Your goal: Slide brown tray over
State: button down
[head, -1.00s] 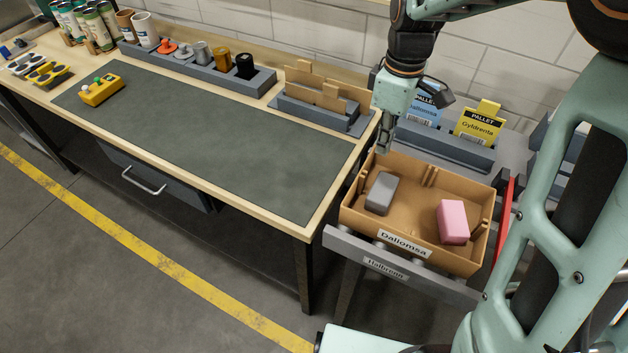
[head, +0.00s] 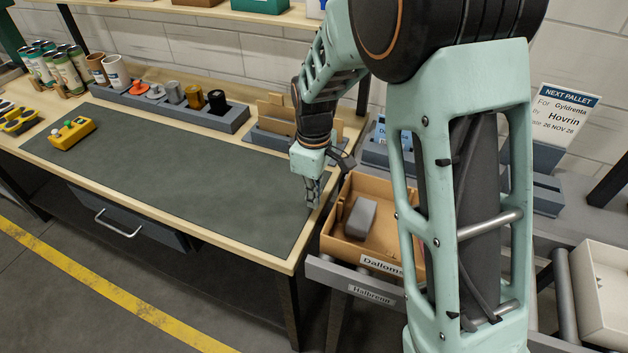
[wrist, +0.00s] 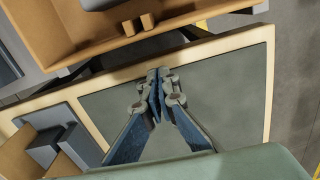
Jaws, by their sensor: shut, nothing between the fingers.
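The brown tray (head: 340,249) stands to the right of the workbench, with a white "Dalloms…" label on its front wall. A grey block (head: 361,217) lies inside it; my arm hides the tray's right part. My gripper (head: 313,201) is shut and empty, pointing down over the right end of the bench, just left of the tray. In the wrist view the shut fingers (wrist: 157,88) are over the bench's mat and edge, and the tray's wall (wrist: 75,62) is across the top left, apart from them.
The grey-green mat (head: 175,175) covers most of the bench and is largely clear. A grey holder with brown boards (head: 285,110) stands behind my gripper. A grey front rail (head: 330,280) runs below the tray. A white tray (head: 605,290) sits at the far right.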

jog(key=d, duration=0.1)
jog(key=s+d, duration=0.1)
jog(key=d, duration=0.1)
jog(key=shift+s+d+p, duration=0.25)
jog(key=shift+d+p, duration=0.1)
